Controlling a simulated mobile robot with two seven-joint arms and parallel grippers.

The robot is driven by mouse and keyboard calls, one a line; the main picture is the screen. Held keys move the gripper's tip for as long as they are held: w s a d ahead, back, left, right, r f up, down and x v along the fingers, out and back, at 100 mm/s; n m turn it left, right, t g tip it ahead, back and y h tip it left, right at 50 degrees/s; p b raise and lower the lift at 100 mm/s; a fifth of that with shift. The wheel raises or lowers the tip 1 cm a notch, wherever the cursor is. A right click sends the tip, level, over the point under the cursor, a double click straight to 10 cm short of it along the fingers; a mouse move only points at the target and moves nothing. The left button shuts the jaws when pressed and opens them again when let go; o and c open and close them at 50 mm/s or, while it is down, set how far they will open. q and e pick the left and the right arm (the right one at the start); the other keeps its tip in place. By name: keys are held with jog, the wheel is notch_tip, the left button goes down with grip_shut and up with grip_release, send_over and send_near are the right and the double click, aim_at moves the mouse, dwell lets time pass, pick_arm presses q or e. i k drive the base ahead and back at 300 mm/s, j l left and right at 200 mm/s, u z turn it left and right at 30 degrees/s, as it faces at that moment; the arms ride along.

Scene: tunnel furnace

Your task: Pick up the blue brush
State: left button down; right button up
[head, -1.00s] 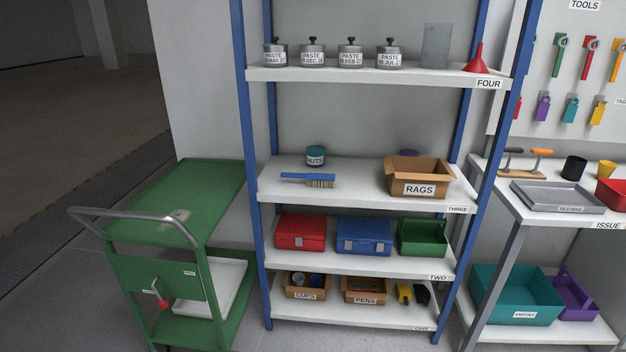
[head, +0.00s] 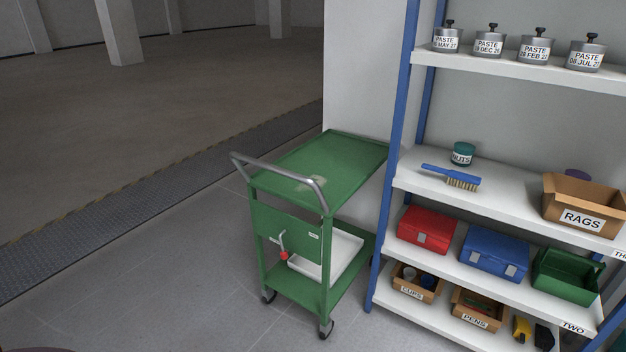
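The blue brush (head: 451,177) lies on the left part of shelf three (head: 499,203) of the blue-posted rack in the head view. Its blue handle points left and its pale bristles face down at the right end. It sits in front of the teal NUTS jar (head: 462,154) and to the left of the RAGS box (head: 583,206). Neither of my grippers shows in the head view.
A green cart (head: 326,170) with a grey handle stands left of the rack, close to its post. Paste pots (head: 536,47) stand on the shelf above the brush. A red case (head: 427,229) and a blue case (head: 493,252) sit below. Open floor (head: 130,260) lies at left.

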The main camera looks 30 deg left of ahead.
aim_at(459, 176)
jog(key=i+l+u, duration=0.1)
jog(key=i+l, duration=0.85)
jog(key=l, duration=0.1)
